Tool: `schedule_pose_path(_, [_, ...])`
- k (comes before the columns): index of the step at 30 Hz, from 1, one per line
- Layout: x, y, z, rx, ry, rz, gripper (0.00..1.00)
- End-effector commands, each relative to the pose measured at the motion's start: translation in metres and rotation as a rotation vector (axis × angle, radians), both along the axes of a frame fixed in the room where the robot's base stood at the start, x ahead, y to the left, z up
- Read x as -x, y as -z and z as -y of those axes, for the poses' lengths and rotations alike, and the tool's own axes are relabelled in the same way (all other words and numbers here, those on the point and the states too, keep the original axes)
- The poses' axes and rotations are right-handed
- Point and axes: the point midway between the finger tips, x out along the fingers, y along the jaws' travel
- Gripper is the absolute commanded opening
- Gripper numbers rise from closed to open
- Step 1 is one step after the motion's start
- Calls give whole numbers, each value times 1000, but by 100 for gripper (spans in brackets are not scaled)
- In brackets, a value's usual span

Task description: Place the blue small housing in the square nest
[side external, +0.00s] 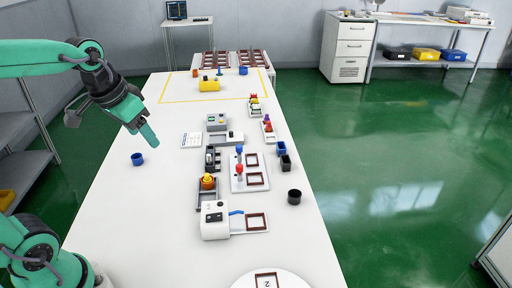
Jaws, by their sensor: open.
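A small blue round housing (137,159) stands on the white table, left of the equipment. My gripper (151,138) hangs above the table, a little up and to the right of the housing in the picture, and apart from it. It points down at a slant and holds nothing that I can see; the gap between its fingers is too small to make out. Several brown square frames lie on the equipment, such as one on a white plate (251,160) and one beside a white machine (256,222). I cannot tell which is the square nest. No housing shows in these two frames.
Red-topped and blue-topped posts (239,166) stand beside the frames. A yellow-orange stack (207,182) sits in a dark holder. A black cup (294,196) and small bins (284,161) are at the right edge. The table's left side is mostly clear.

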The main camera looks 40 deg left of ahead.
Motion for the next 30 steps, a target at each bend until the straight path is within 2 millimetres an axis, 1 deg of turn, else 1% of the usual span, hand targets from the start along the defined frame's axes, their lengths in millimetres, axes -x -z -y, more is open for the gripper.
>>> schedule_pose_path(1, [-8, 1, -8, -2, -8, -20, 60])
schedule_pose_path(6, [-32, 5, -34, -6, -26, -75, 60])
schedule_pose_path(14, [-66, 20, -79, -1, -48, -160, 60])
schedule_pose_path(18, [-81, 33, -107, 8, -60, -205, 60])
schedule_pose_path(23, [-95, 51, -140, 22, -72, -254, 60])
schedule_pose_path(30, [-108, 86, -193, 54, -89, -324, 60])
